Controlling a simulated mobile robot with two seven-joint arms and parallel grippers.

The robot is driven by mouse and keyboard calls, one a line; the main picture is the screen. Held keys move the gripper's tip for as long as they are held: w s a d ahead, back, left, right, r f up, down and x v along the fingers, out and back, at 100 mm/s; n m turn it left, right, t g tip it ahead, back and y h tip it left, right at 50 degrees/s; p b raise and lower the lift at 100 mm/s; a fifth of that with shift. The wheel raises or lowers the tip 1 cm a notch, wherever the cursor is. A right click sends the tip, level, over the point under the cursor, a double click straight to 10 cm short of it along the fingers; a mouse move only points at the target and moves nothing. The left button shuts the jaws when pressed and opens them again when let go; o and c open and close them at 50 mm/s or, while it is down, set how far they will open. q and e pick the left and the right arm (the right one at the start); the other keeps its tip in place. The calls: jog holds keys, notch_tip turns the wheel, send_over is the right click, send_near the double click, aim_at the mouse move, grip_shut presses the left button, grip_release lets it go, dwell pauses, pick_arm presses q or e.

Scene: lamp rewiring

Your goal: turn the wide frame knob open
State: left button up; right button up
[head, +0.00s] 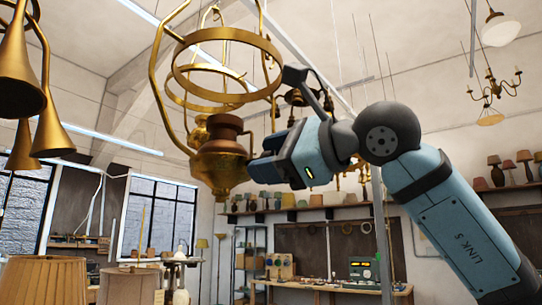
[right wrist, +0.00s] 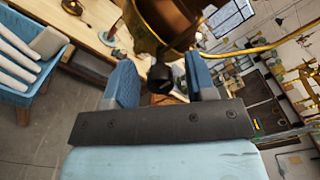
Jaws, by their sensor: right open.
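The wide brass lamp frame (head: 152,80) hangs at the upper left of the head view, with rings above a brass urn-shaped body (head: 221,165). My right gripper (head: 256,168) reaches in from the right, its fingers beside that body. In the right wrist view a small dark knob (right wrist: 160,75) sticks out below the brass body (right wrist: 150,28). It lies between the two blue fingers of my right gripper (right wrist: 158,84). The fingers are open, with a gap seen on both sides of the knob. In the head view the knob cannot be made out. My left gripper is not in view.
Brass horn-shaped shades (head: 55,140) hang at the far left. Fabric lampshades (head: 45,280) stand at the lower left. A workbench (head: 335,287) and a lamp shelf (head: 300,211) stand farther back. In the right wrist view, a blue crate (right wrist: 28,92) with pale tubes is at left.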

jog(key=c, duration=0.9)
